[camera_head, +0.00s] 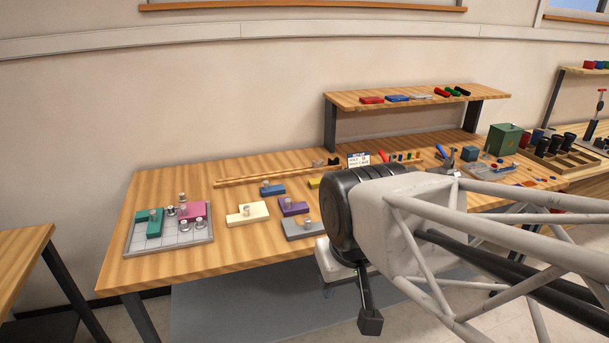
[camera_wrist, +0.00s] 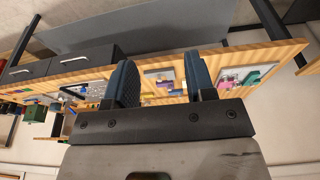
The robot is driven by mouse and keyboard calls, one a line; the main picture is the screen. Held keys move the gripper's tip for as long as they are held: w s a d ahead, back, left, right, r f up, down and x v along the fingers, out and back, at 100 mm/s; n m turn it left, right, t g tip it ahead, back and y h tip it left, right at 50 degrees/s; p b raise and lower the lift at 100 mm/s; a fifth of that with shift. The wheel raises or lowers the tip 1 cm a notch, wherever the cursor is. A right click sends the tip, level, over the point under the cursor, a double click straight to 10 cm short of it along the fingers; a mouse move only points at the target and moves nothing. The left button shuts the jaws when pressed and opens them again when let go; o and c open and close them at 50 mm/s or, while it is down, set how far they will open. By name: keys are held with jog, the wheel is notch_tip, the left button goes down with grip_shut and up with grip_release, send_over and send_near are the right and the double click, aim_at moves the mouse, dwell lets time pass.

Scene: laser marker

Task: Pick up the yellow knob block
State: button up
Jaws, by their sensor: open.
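A yellow block (camera_head: 315,183) lies on the wooden workbench in the head view, behind the purple block. Only its left part shows; my arm covers the rest, and its knob cannot be made out. In the wrist view, my gripper (camera_wrist: 160,78) has its two dark fingers wide apart with nothing held. The bench lies well beyond the fingers, and small coloured blocks show between them, too small to tell apart surely. In the head view the fingers are not clearly visible.
Near the yellow block are a blue block (camera_head: 272,189), a purple block (camera_head: 293,206), a cream block (camera_head: 240,216) and a grey block (camera_head: 303,230), all knobbed. A grey tray (camera_head: 140,247) holds green and magenta blocks at left. A raised shelf (camera_head: 345,100) stands at the back.

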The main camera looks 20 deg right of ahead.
jog(key=shift+o, duration=0.4)
jog(key=w+d+r+n, duration=0.1)
jog(key=w+r+n, duration=0.15)
jog(key=w, duration=0.65)
jog(key=w+d+r+n, duration=0.1)
jog(key=w+d+r, duration=0.15)
jog(key=w, duration=0.65)
jog(key=n+g, duration=0.3)
jog(key=n, duration=0.9)
send_over(326, 172)
notch_tip(326, 172, down, 20)
jog(key=shift+w, duration=0.15)
